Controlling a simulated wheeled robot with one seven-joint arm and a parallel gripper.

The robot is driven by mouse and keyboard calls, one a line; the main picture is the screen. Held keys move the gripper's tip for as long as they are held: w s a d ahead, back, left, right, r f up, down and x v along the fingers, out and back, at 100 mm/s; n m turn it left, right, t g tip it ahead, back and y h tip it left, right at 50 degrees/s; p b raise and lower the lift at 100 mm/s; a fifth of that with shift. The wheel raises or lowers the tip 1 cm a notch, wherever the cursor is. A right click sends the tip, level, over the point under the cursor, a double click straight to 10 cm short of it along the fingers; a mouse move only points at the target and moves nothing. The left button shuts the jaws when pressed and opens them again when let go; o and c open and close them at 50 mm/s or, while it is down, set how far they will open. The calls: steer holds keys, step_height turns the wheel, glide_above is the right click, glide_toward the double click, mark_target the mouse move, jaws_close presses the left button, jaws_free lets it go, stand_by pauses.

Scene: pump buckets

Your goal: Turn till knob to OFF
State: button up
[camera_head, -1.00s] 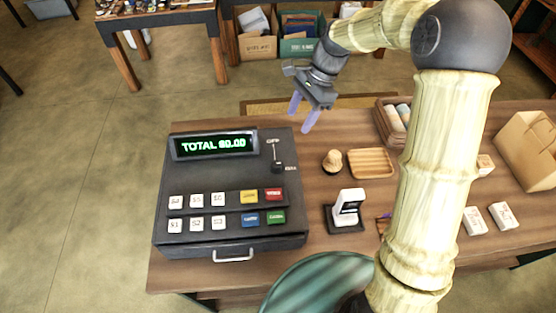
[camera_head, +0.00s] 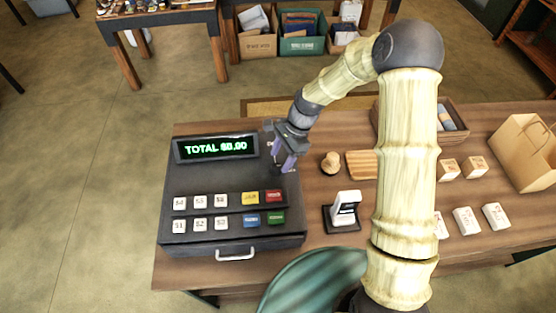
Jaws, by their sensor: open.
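The black till (camera_head: 180,222) stands at the left end of the wooden counter. Its green display (camera_head: 215,147) is lit and reads TOTAL $0.00. My gripper (camera_head: 284,170) is open, with its purple fingers pointing down over the till's upper right corner, beside the display. The till knob with its ON and OFF marks is hidden behind my gripper. I cannot tell whether the fingers touch the knob or stand apart from it.
Right of the till are a wooden stamp-like knob (camera_head: 331,162), a wooden tray (camera_head: 361,164) and a white card reader (camera_head: 345,208). Several small white boxes (camera_head: 466,220) and a paper bag (camera_head: 526,150) stand further right. A green stool (camera_head: 312,282) is in front.

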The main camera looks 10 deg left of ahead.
mark_target(277, 165)
steer(key=shift+p+x, duration=0.3)
steer(key=shift+x, duration=1.35)
steer(key=shift+c, duration=0.2)
steer(key=c, duration=0.9)
steer(key=shift+c, duration=0.2)
